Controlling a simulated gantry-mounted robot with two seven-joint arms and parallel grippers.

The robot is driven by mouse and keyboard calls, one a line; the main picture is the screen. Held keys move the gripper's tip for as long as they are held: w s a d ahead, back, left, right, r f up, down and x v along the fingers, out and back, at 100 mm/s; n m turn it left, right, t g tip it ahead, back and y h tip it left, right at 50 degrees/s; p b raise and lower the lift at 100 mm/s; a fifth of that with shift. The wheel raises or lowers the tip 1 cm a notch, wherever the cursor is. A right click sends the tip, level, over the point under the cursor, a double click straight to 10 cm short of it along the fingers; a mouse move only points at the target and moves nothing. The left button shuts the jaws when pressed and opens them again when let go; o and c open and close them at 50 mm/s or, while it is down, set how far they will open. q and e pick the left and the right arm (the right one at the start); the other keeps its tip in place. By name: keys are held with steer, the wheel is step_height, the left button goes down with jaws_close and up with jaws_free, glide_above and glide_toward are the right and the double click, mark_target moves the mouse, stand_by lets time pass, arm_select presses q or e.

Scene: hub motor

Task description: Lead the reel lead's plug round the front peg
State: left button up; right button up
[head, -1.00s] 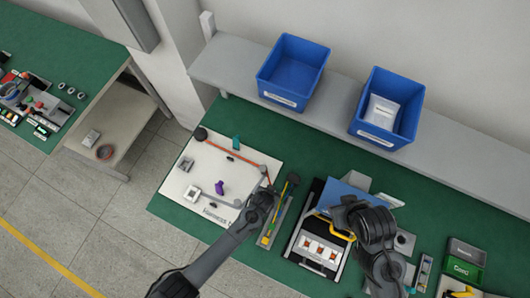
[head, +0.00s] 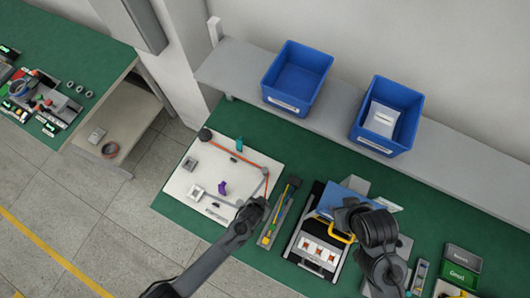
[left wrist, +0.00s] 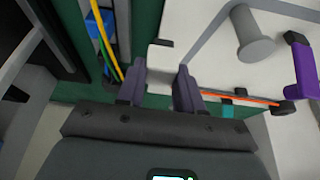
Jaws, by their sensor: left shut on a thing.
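The white board (head: 185,174) carries the dark reel (head: 205,134) at its back left corner. The orange lead (head: 245,154) runs from the reel to the board's right side, then bends toward my left gripper (head: 257,204). In the left wrist view my left gripper (left wrist: 160,82) is shut on a pale block, seemingly the plug (left wrist: 160,60), at the board's edge. A grey flanged peg (left wrist: 253,35), apparently the front peg, stands apart from the plug, to its right in that view. My right gripper's fingers are hidden behind its dark wrist.
A purple part (head: 222,187), a teal part (head: 239,144) and a grey block (head: 197,190) stand on the board. A narrow tray with coloured rods (head: 280,212) lies just right of it. Two blue bins (head: 297,77) stand on the shelf behind.

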arm_select(q)
steer(key=s+a, duration=0.4)
steer(key=s, duration=0.2)
steer(key=shift+s+a, duration=0.3)
steer(key=shift+s, duration=0.1)
arm_select(e)
steer(key=shift+a, duration=0.15)
arm_select(q)
steer(key=a, duration=0.2)
steer(key=s+a, duration=0.1)
steer(key=a, duration=0.1)
steer(key=s+a, duration=0.1)
steer(key=a, duration=0.1)
steer(key=shift+a+f, duration=0.1)
steer(key=shift+a, duration=0.15)
steer(key=shift+s+a, duration=0.1)
steer(key=shift+a, duration=0.1)
steer(key=shift+a, duration=0.1)
steer(key=shift+w+a, duration=0.45)
steer(key=shift+a, duration=0.6)
steer(key=shift+w+a, duration=0.45)
steer(key=shift+a, duration=0.6)
steer(key=shift+w+a, duration=0.45)
steer(key=shift+a, duration=0.6)
